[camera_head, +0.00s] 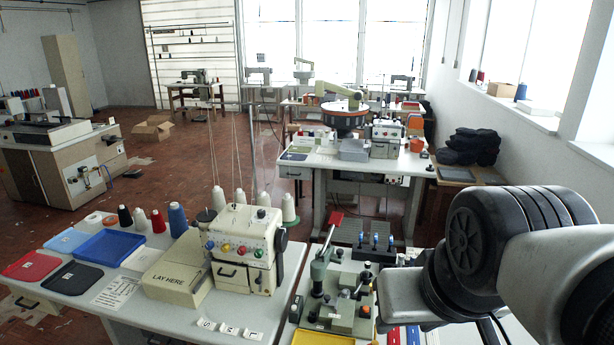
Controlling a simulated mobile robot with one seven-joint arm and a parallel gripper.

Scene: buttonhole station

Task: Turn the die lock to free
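A grey-green bench machine (322,272) with a lever arm, black knobs and a plate of small fittings stands at the bottom centre. A small orange part shows on its plate. I cannot tell which fitting is the die lock, nor how it is turned. My arm (490,255) fills the lower right, with a black ribbed joint and grey links. It covers the area just right of the machine. The fingers of my gripper do not show, so whether it is open or shut is hidden.
A cream sewing machine (243,245) stands left of the green machine, beside a box marked LAY HERE (172,283). A blue tray (104,246), thread cones and S, M, L tags share that table. A dark rack (362,241) with blue-topped pieces stands behind. Open floor lies farther left.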

